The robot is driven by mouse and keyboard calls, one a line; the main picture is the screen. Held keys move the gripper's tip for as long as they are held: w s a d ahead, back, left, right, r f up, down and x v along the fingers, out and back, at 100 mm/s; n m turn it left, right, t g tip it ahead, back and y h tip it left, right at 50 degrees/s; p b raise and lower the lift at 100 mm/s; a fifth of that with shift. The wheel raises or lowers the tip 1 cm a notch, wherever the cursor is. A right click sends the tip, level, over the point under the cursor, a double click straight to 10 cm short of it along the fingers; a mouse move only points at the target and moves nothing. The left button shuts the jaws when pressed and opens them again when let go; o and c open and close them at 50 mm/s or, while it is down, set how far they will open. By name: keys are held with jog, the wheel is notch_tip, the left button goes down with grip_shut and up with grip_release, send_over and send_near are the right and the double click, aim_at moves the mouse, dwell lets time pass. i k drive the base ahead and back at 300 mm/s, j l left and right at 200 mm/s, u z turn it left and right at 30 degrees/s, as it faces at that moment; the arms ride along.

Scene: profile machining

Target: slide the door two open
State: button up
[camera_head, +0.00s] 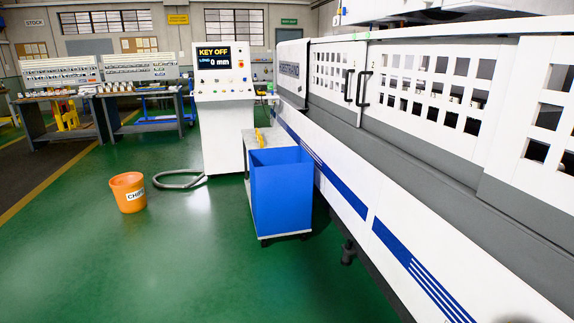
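The long white machine on the right has sliding doors with rows of square window holes. A nearer door (425,125) and a farther door (325,106) meet edge to edge with no gap that I can see. Each has a vertical black handle near this seam: the farther door's handle (348,87) and the nearer door's handle (363,88). Another white perforated panel (535,170) stands closer at the right edge. My gripper is not in view.
A blue bin (283,195) on a wheeled base stands beside the machine front. A control cabinet (222,125) reads KEY OFF. An orange CHIPS bucket (128,192) and a grey hose (180,181) lie farther left. The green floor (190,265) in front is clear.

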aim_at(463, 156)
jog(key=i, duration=3.8)
